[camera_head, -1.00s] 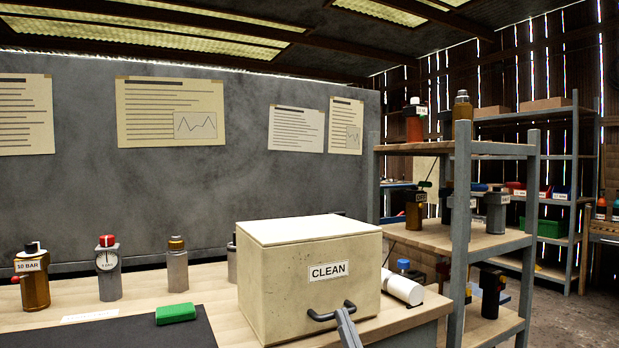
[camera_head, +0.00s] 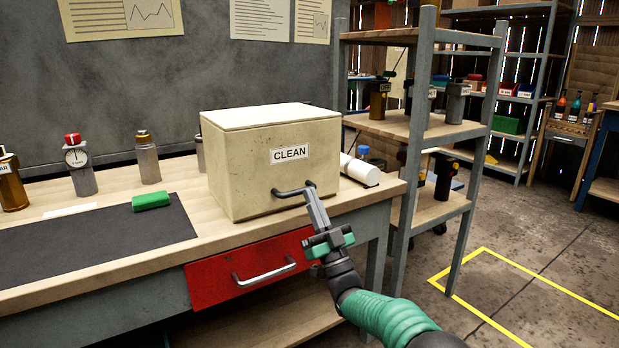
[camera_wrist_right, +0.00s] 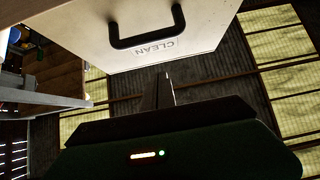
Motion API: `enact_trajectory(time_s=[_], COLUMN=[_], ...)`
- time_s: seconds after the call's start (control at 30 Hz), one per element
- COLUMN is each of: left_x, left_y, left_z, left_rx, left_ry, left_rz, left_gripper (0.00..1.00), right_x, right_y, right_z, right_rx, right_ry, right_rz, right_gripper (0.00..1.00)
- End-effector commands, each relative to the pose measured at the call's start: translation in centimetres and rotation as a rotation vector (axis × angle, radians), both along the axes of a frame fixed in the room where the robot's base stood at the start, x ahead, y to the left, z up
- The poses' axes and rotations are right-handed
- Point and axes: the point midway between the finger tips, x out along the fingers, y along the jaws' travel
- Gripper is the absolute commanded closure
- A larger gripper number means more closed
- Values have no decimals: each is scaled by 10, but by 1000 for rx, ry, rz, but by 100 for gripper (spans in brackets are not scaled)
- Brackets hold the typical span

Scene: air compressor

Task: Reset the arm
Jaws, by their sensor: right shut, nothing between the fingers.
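My right gripper (camera_head: 313,203) is shut and empty. In the head view its tips are close to the dark handle (camera_head: 295,190) of the cream box labelled CLEAN (camera_head: 236,172); I cannot tell whether they touch it. In the right wrist view the shut fingers (camera_wrist_right: 163,88) point at the box (camera_wrist_right: 203,40), and the handle (camera_wrist_right: 148,32) shows above them, apart in the picture. The box stands closed on the workbench. My left gripper is not in view.
The workbench (camera_head: 100,272) has a red drawer (camera_head: 215,284) under the box. On it are a green block (camera_head: 151,201), a gauge bottle (camera_head: 80,165) and other bottles. A metal shelf (camera_head: 424,75) stands right of the bench. The floor (camera_head: 540,258) at right is clear, with yellow lines.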

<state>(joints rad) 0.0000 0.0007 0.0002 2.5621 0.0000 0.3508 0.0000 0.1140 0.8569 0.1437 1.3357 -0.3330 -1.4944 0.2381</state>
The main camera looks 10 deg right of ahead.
Motion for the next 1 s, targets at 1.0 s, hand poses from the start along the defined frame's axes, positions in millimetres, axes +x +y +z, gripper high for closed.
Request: enact_trajectory(time_s=[1.0], left_x=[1], left_y=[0], left_z=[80], left_rx=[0], left_ry=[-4], left_rz=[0], left_gripper=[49], right_x=[-154], right_y=[-36], right_z=[-229], right_rx=[-308], right_ry=[1498], right_rz=[-255], right_gripper=[100])
